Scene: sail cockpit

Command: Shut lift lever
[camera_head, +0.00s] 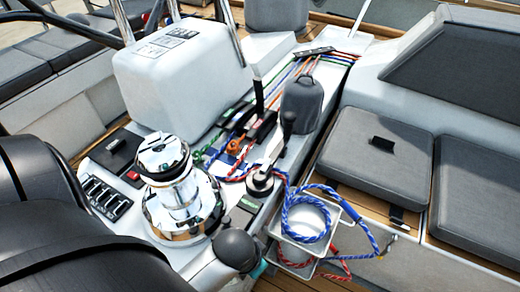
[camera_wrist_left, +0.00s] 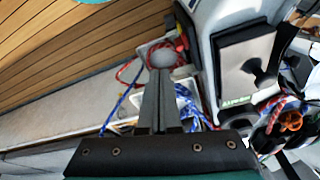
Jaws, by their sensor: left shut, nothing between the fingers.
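In the head view a black lever (camera_head: 258,93) stands raised above the row of dark rope clutches (camera_head: 262,127) on the white cockpit console. Its label is too small to read, so I cannot tell if it is the lift lever. Colored ropes run through the clutches. My left gripper (camera_wrist_left: 160,100) shows in the left wrist view, with its fingers shut and empty. It points toward the blue and red ropes, away from the clutches. I cannot make out its fingers in the head view. My right gripper is not in view.
A chrome winch (camera_head: 180,190) stands at the front left of the console. A bin (camera_head: 290,238) holds coiled blue rope (camera_head: 302,205). Grey cushions (camera_head: 375,155) lie at right.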

